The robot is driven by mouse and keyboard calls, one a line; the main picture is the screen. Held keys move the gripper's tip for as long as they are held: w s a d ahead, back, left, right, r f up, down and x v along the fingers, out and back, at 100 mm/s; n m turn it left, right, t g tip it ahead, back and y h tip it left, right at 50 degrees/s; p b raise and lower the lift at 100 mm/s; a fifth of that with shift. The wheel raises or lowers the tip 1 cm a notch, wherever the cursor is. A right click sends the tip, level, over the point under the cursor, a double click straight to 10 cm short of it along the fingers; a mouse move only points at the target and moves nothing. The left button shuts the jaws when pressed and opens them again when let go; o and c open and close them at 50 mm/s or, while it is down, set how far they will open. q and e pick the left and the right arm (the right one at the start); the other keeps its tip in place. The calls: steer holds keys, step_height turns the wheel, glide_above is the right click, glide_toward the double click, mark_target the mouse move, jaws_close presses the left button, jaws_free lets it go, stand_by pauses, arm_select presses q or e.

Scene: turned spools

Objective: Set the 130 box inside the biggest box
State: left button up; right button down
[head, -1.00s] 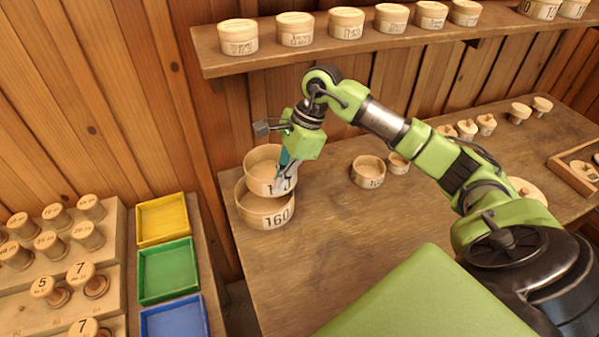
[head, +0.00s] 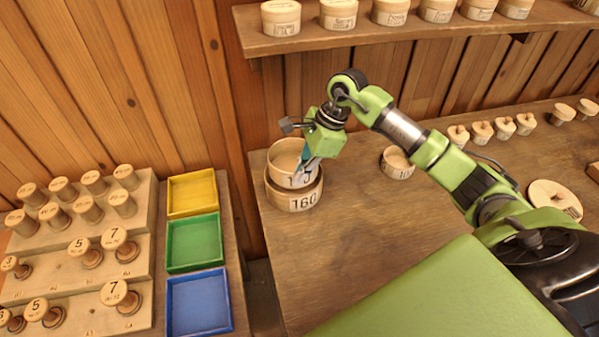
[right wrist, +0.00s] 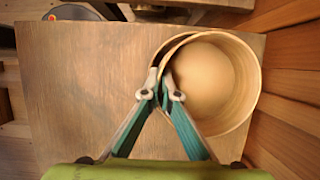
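The 160 box (head: 292,203) is a round, open wooden box standing at the left end of the workbench. A smaller round open box, taken as the 130 box (head: 279,172), sits upright with its lower part within the rim of the 160 box; the gripper partly hides its number. My right gripper (head: 303,170) is shut on the front wall of this smaller box. In the right wrist view its fingers (right wrist: 160,92) pinch the left wall of the 130 box (right wrist: 210,78), with the larger rim showing around it. Whether the bottoms touch is hidden. My left gripper is out of view.
Another small round box (head: 396,163) stands further right on the workbench (head: 340,235). Lidded boxes line the shelf (head: 380,34) above. Yellow (head: 191,193), green (head: 194,242) and blue (head: 199,303) trays and a rack of spools (head: 70,245) lie left, across a gap.

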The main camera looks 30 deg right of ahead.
steer(key=shift+b, duration=0.3)
stand_by(0.4)
stand_by(0.4)
steer(key=shift+f, duration=0.15)
steer(key=shift+f+b, duration=0.25)
steer(key=shift+b, duration=0.4)
steer(key=shift+f, duration=0.1)
steer(key=shift+f+b, duration=0.2)
steer(key=shift+b, duration=0.25)
steer(key=shift+f+b, duration=0.15)
steer(key=shift+b, duration=0.25)
stand_by(0.5)
steer(key=c, duration=2.8)
jaws_free()
steer(key=o, duration=0.6)
